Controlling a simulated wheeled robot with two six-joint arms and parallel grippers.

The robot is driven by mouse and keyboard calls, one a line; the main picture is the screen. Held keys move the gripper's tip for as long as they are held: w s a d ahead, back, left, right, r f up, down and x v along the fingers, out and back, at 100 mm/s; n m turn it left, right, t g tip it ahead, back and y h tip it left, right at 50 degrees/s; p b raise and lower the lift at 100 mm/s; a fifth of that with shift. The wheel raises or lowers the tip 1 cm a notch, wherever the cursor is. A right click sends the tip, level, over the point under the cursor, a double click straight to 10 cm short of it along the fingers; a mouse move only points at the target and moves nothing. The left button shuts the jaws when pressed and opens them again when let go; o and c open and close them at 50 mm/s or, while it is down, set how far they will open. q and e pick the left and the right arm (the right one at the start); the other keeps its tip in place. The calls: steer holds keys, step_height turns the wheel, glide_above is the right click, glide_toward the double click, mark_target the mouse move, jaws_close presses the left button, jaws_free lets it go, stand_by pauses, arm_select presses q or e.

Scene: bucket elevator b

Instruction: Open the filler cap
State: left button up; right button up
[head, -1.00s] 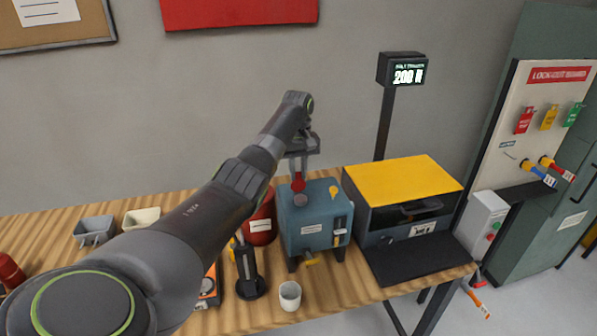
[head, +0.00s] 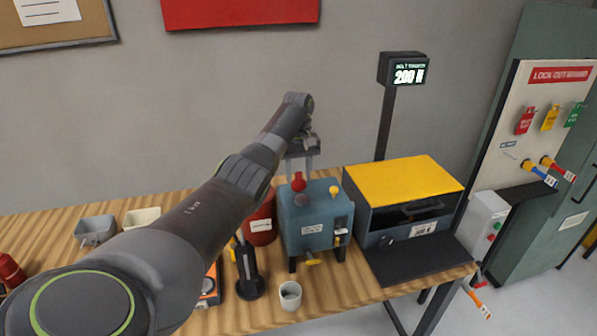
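The blue tank (head: 312,216) stands on the wooden bench on short dark legs. The red filler cap (head: 298,182) shows at the top of the tank, towards the back. A dark grey round patch (head: 301,201) lies just in front of it; I cannot tell whether it is the opening. My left gripper (head: 299,172) points down over the cap from behind. Its two fingers are apart, with their tips close to the cap's top. I cannot tell whether they touch it. My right gripper is not in view.
A yellow-topped machine (head: 404,182) stands close to the right of the tank. A red canister (head: 260,222) is at its left, partly behind my arm. A white cup (head: 290,295) and a dark stand (head: 248,272) are in front. A yellow knob (head: 334,190) is on the tank top.

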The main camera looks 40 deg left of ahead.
arm_select(q)
step_height(320, 180, up, 17)
steer(key=b, duration=0.2)
steer(key=shift+w+a+r, duration=0.2)
steer(key=shift+w+a, duration=0.1)
steer(key=shift+a, duration=0.05)
steer(key=shift+f, duration=0.1)
stand_by(0.7)
